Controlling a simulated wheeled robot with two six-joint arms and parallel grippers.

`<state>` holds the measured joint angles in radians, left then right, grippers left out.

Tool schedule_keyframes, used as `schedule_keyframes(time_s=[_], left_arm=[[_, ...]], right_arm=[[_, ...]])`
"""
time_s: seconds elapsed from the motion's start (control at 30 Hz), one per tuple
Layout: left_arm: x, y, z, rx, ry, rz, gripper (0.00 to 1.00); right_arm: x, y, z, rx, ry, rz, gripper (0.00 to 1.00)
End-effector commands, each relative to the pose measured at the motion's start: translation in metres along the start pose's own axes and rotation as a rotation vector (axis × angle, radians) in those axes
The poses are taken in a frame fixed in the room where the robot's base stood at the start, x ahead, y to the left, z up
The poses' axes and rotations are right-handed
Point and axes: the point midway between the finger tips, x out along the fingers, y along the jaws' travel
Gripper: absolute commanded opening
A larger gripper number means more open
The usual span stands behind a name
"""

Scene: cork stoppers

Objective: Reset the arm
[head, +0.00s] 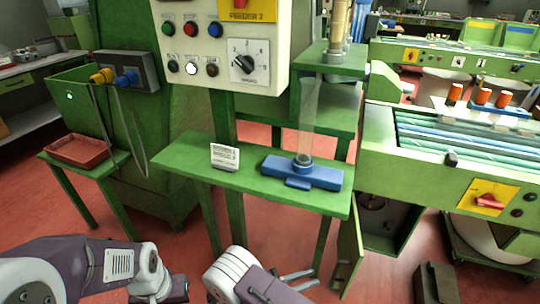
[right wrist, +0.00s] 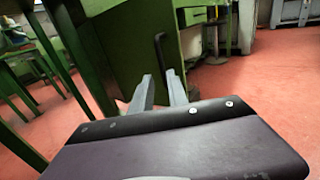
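My right gripper (head: 306,279) is low at the bottom middle of the head view, in front of and below the green shelf. Its two grey fingers stand apart with nothing between them; in the right wrist view the fingers (right wrist: 160,85) also show a gap. My left arm comes in from the lower left, and its dark end (head: 174,290) is at the bottom edge. The left fingers cannot be made out. Neither gripper touches the shelf objects.
The green shelf (head: 190,165) carries a blue fixture (head: 315,176) under a clear tube (head: 308,110) and a small white sign (head: 224,157). A reddish tray (head: 78,150) is on the left. Orange cylinders (head: 482,96) stand at the right. Red floor is open around the shelf legs.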

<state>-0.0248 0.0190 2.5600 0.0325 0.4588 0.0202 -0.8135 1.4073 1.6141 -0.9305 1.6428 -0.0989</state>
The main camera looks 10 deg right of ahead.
Motion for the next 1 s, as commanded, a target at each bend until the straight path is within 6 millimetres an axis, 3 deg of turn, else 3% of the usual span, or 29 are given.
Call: schedule_keyframes(time_s=[0.13, 0.27, 0.4, 0.6, 0.83, 0.87, 0.9, 1.0], left_arm=[[0.0, 0.0, 0.0, 0.0, 0.0, 0.0, 0.0], [0.0, 0.0, 0.0, 0.0, 0.0, 0.0, 0.0], [0.0, 0.0, 0.0, 0.0, 0.0, 0.0, 0.0], [0.0, 0.0, 0.0, 0.0, 0.0, 0.0, 0.0], [0.0, 0.0, 0.0, 0.0, 0.0, 0.0, 0.0], [-0.006, 0.0, 0.0, 0.0, -0.001, 0.0, 0.0], [-0.033, 0.001, -0.003, 0.0, -0.002, 0.0, 0.0], [-0.066, 0.001, -0.007, 0.0, 0.001, 0.0, 0.0]], right_arm=[[0.012, -0.011, 0.007, 0.043, 0.119, -0.127, 0.2], [0.024, -0.047, 0.017, 0.196, 0.411, -0.439, 0.2], [0.012, -0.076, 0.027, 0.482, 0.731, -0.782, 0.2], [-0.007, -0.076, 0.048, 0.921, 1.018, -1.099, 0.2], [-0.003, -0.059, 0.08, 1.412, 1.191, -1.302, 0.2], [-0.001, -0.057, 0.089, 1.464, 1.202, -1.317, 0.2], [-0.003, -0.057, 0.115, 1.441, 1.199, -1.312, 0.2], [-0.003, -0.057, 0.147, 1.434, 1.198, -1.309, 0.2]])
